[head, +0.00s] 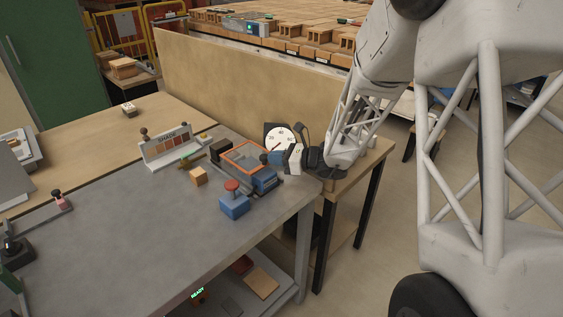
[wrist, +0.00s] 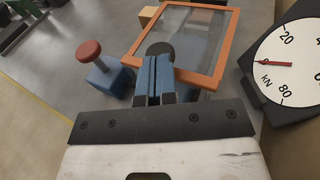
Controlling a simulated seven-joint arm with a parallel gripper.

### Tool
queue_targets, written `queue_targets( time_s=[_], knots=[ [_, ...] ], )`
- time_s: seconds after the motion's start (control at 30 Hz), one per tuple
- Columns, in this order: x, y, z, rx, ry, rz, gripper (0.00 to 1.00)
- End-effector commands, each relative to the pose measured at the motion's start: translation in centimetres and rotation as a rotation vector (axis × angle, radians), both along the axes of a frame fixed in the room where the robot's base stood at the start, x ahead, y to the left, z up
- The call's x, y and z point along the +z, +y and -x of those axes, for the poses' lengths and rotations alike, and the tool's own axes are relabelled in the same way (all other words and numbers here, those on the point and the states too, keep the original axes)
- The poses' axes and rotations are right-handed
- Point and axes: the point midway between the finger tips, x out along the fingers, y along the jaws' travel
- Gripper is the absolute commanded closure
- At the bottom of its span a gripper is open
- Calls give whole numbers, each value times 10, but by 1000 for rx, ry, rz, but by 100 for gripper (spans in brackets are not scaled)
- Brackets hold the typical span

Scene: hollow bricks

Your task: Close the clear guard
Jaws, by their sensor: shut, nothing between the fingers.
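The clear guard (head: 244,155), a see-through pane in an orange frame, is over a dark and blue press-like device on the grey bench. In the wrist view the guard (wrist: 205,38) fills the upper middle, its near edge close to my fingers. I cannot tell how far it is tilted. My gripper (wrist: 154,62) is shut and empty, its blue finger pads together at the guard's near side. They overlap the frame in the picture; contact is unclear. In the head view my gripper (head: 284,158) is right of the guard, just below the gauge.
A dial gauge (head: 283,138) stands close behind my gripper. A blue box with a red button (head: 234,201) and a small wooden block (head: 198,176) are in front and left. A SHADE stand (head: 172,148) is farther left.

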Motion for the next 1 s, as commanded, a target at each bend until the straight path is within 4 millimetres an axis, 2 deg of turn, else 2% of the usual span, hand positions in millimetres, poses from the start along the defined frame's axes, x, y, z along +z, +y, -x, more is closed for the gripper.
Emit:
queue_targets(
  time_s=[0.3,0.5,0.7,1.0],
  knots=[
    [-1,52,-50,4,-1,-1,100],
    [0,78,-77,3,0,-1,100],
    [0,88,-87,1,0,0,100],
    [0,90,-88,2,-1,-1,100]
  ],
)
